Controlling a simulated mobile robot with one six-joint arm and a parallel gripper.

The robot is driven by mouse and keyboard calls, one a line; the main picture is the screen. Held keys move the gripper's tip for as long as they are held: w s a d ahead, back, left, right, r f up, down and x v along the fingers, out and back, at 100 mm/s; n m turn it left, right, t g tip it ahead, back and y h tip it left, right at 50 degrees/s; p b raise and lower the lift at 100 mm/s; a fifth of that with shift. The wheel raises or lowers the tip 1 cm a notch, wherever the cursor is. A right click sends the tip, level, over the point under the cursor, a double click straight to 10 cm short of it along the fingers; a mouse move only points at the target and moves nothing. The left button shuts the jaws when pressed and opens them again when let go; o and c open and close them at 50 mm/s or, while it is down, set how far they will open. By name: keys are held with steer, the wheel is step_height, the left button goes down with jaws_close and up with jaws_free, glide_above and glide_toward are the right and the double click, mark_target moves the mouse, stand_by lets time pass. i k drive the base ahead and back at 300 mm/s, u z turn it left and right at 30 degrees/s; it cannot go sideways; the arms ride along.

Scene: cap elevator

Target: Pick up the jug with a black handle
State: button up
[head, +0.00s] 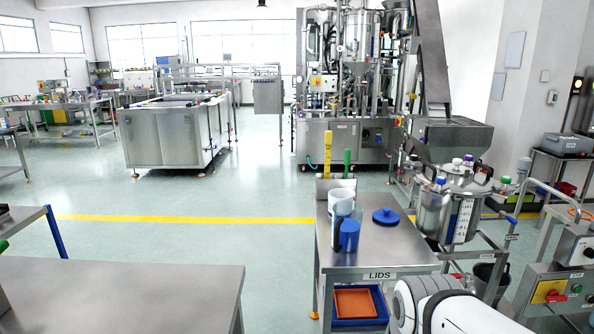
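A small steel table (395,257) labelled LIDS stands right of centre. My gripper is not in view; only a white and grey part of my own arm shows at the bottom right.
A steel vessel (434,213) on a pipe frame stands right of the table. A yellow-handled tool (327,156) and a green one (347,166) rise behind the containers. An orange tray (356,303) sits below. A bare steel table (120,290) is front left, with open floor between.

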mark_target(344, 230)
steer(key=z, duration=0.2)
steer(key=i, duration=1.05)
steer(key=u, duration=0.2)
